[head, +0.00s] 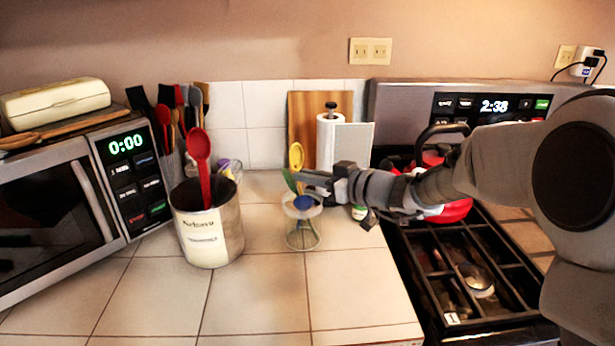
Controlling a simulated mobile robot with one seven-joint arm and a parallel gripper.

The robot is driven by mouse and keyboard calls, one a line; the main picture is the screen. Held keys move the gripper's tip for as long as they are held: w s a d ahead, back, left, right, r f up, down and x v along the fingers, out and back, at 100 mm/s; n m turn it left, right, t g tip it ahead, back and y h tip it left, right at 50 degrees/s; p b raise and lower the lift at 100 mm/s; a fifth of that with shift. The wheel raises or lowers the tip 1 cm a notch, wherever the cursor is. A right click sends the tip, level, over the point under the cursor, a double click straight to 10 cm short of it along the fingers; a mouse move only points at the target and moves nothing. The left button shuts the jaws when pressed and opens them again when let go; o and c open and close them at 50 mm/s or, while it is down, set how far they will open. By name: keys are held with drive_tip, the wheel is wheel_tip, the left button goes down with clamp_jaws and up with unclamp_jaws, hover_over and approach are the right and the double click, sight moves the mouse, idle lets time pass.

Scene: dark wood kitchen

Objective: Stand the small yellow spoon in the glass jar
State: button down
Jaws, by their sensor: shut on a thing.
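The small yellow spoon (296,156) is upright, bowl up, above the mouth of the glass jar. My gripper (304,181) reaches in from the right and is shut on the spoon's handle. The glass jar (303,237) stands on the tiled counter just below the gripper. A green utensil (289,181) and a blue one (303,202) show at the jar's mouth. The lower end of the yellow handle is hidden by the gripper and these utensils, so I cannot tell whether it is inside the jar.
A metal canister (212,240) with a red spoon (200,160) stands left of the jar. A microwave (60,215) is at far left. A paper towel roll (330,145) stands behind. The front counter is clear.

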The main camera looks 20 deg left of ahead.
drive_tip(key=c, duration=0.9)
unclamp_jaws()
drive_tip(key=b+v, duration=0.1)
drive_tip(key=v, duration=1.6)
drive_tip(key=shift+s+d, duration=0.15)
drive_tip(key=shift+d, duration=0.05)
drive_tip(key=s+d+r+m+g+h+p, duration=0.2)
drive_tip(key=s+d+m+h+p, duration=0.5)
drive_tip(key=s, duration=0.6)
drive_tip(key=s+d+r+m+t+h+p, duration=0.1)
drive_tip(key=s+d+r+m+h+p, duration=0.1)
drive_tip(key=d, duration=0.6)
drive_tip(key=s+d+r+m+t+h+p, duration=0.2)
drive_tip(key=s+d+m+h, duration=0.3)
drive_tip(key=d, duration=0.4)
drive_tip(key=shift+m+h, duration=0.4)
drive_tip(key=shift+h, duration=0.1)
